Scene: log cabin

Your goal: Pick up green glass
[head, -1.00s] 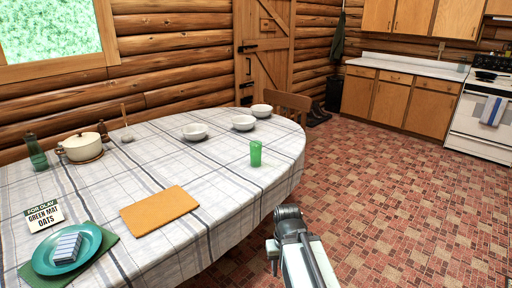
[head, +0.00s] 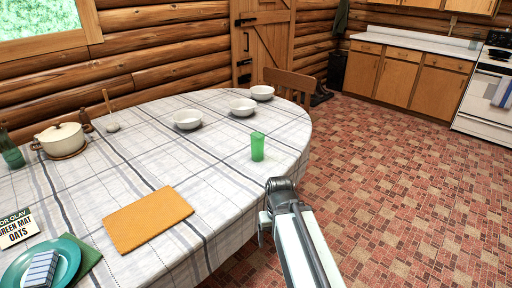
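The green glass (head: 257,147) stands upright on the checked tablecloth near the right edge of the oval table (head: 200,165). My arm reaches up from the bottom of the head view, and my gripper (head: 264,232) is at its end, low beside the table's edge. It is below and in front of the glass in the picture, apart from it. Only a small dark part of the gripper shows, so its opening cannot be made out.
White bowls (head: 188,119) stand behind the glass. An orange placemat (head: 148,218) lies to its left. A pot (head: 61,140), a teal plate (head: 66,262) and a sign (head: 17,229) are further left. A wooden chair (head: 289,84) stands behind the table. The tiled floor at right is clear.

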